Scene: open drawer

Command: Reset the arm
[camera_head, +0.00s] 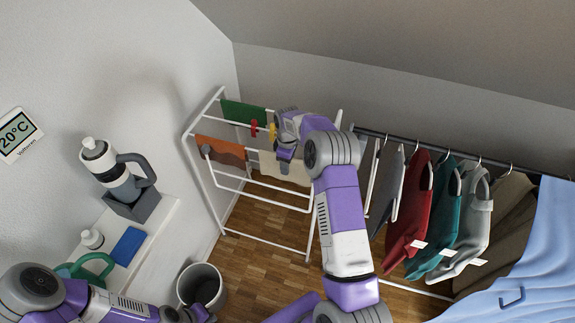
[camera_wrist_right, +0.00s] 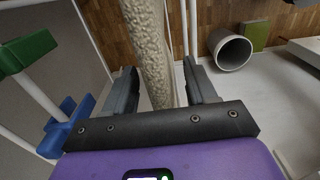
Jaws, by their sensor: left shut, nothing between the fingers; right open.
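My right arm reaches up the middle of the head view to the white drying rack (camera_head: 262,236). Its gripper (camera_head: 286,158) is at the rack's upper bar, partly hidden by its own wrist. In the right wrist view this gripper (camera_wrist_right: 159,72) is open, with a beige cloth (camera_wrist_right: 150,40) showing between its two fingers. I cannot tell whether they touch it. The cloth (camera_head: 285,170) also hangs on the rack in the head view. My left arm lies low along the bottom left; its gripper (camera_head: 196,314) is shut and empty, near the grey bin.
Green (camera_head: 243,113) and brown cloths (camera_head: 222,150) hang on the rack. Clothes (camera_head: 408,215) hang on a rail at right. A grey bin (camera_head: 201,286) stands on the wooden floor.

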